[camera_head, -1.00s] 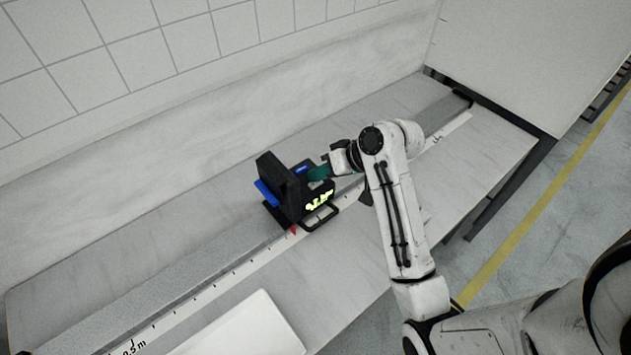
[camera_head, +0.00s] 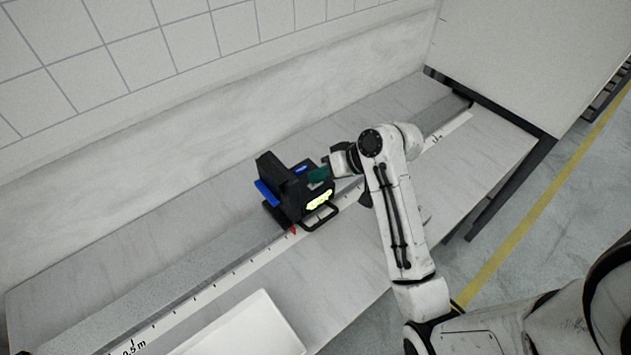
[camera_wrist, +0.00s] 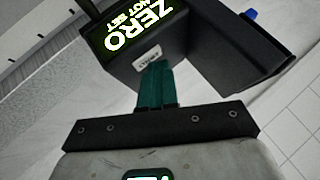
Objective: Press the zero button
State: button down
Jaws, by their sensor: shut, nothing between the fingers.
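A black measuring carriage (camera_head: 290,188) sits on the ruled rail. Its lit display (camera_head: 319,200) faces the front; in the wrist view the display (camera_wrist: 130,27) reads "ZERO NOT SET". A small pale label (camera_wrist: 147,57), too small to read, is on the carriage just beyond my fingertips. My gripper (camera_head: 319,174), with green fingers, is shut and empty at the carriage's right side. In the wrist view my gripper (camera_wrist: 157,66) points at the face below the display, and its tips are at or very close to it. I cannot make out a zero button; the fingers may hide it.
A blue part (camera_head: 266,192) sticks out at the carriage's left, and a smaller blue patch (camera_head: 302,169) is on top. A black loop handle (camera_head: 322,217) is at its front. A white tray or panel (camera_head: 245,330) lies in front. The rail's scale (camera_head: 230,278) runs along the bench.

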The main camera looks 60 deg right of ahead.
aim_at(320, 184)
jog(key=shift+r, duration=0.1)
jog(key=shift+r+p, duration=0.65)
jog(key=shift+p, duration=0.35)
jog(key=shift+r, duration=0.1)
notch_tip(320, 184, up, 5)
jog(key=p, duration=0.5)
jog(key=shift+p, duration=0.3)
